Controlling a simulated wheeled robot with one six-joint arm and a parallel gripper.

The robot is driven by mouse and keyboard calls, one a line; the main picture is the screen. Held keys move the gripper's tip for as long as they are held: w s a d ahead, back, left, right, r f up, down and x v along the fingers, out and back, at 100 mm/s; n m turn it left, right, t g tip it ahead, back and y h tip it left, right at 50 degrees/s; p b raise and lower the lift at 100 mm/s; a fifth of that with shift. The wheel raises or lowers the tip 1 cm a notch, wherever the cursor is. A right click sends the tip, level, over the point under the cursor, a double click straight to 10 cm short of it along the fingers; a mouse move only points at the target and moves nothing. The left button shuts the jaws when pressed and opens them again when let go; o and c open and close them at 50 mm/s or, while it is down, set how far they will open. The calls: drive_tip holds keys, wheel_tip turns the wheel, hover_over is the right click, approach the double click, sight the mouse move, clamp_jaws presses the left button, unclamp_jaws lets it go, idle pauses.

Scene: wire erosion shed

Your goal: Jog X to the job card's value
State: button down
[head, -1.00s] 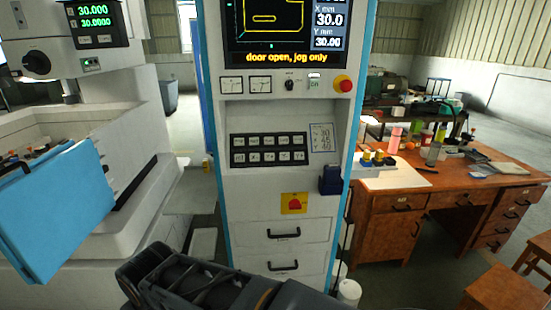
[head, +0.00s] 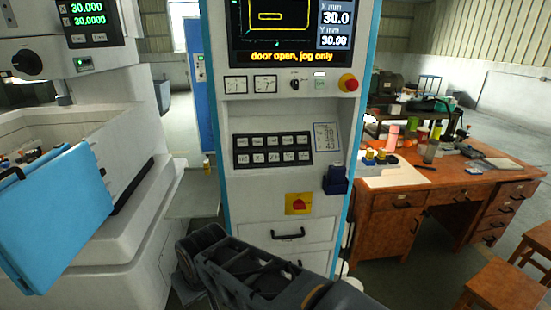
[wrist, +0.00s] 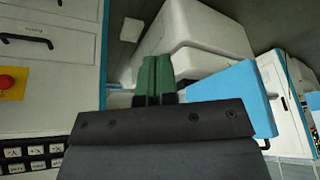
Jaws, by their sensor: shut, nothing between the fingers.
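The control console (head: 217,140) stands in the middle of the head view. Its screen (head: 292,30) shows X mm 30.0, Y mm 30.00 and "door open, jog only". Below is a black keypad (head: 273,150) with two rows of keys. The job card (head: 327,137) is right of the keypad; its small digits are hard to read. In the wrist view my gripper (wrist: 154,80) has its green fingers together and empty, apart from the console. Part of the keypad shows there at lower left (wrist: 32,152). I cannot make out my fingers in the head view.
A red stop button (head: 349,82) and a red switch on a yellow plate (head: 298,204) are on the console. The machine at left has a blue door (head: 58,215) and a readout (head: 88,18). A cluttered wooden desk (head: 395,228) stands right.

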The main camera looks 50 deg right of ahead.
sight(275, 157)
drive_tip(key=w+d+r+m+t+p, duration=0.1)
drive_tip(key=w+d+r+m+t, duration=0.15)
drive_tip(key=w, duration=0.35)
drive_tip(key=w+d+r+m+t, duration=0.1)
drive_tip(key=w+r+m+t, duration=0.15)
drive_tip(key=w+m, duration=0.2)
drive_tip(key=w+d+r+m+t+h+p, duration=0.1)
drive_tip(key=w+d+r+m+t+h, duration=0.15)
drive_tip(key=w+d+r+m, duration=0.35)
drive_tip(key=w+d+r+m+t+h, duration=0.1)
drive_tip(key=w+d+m+h, duration=0.2)
drive_tip(key=d, duration=0.5)
drive_tip(key=s+d+r+m+g+h, duration=0.1)
drive_tip(key=s+d+m+g+h, duration=0.3)
drive_tip(key=d+m, duration=0.4)
drive_tip(key=s+d+r+m+g+h+p, duration=0.1)
drive_tip(key=s+d+r+m+g+h, duration=0.1)
drive_tip(key=s+d+m+g+h, duration=0.2)
drive_tip(key=d+m+h, duration=0.3)
drive_tip(key=d+m, duration=0.1)
drive_tip(key=d, duration=0.3)
drive_tip(key=shift+d+p, duration=0.2)
drive_tip(key=shift+p, duration=0.1)
drive_tip(key=shift+g, duration=0.25)
drive_tip(key=shift+w+d+f+b, duration=0.55)
drive_tip(key=shift+w+d+f, duration=0.6)
drive_tip(key=shift+w+f, duration=0.2)
drive_tip(key=shift+w+d+f+b, duration=0.5)
drive_tip(key=shift+w+d+f, duration=0.65)
drive_tip(key=shift+w+f, duration=0.15)
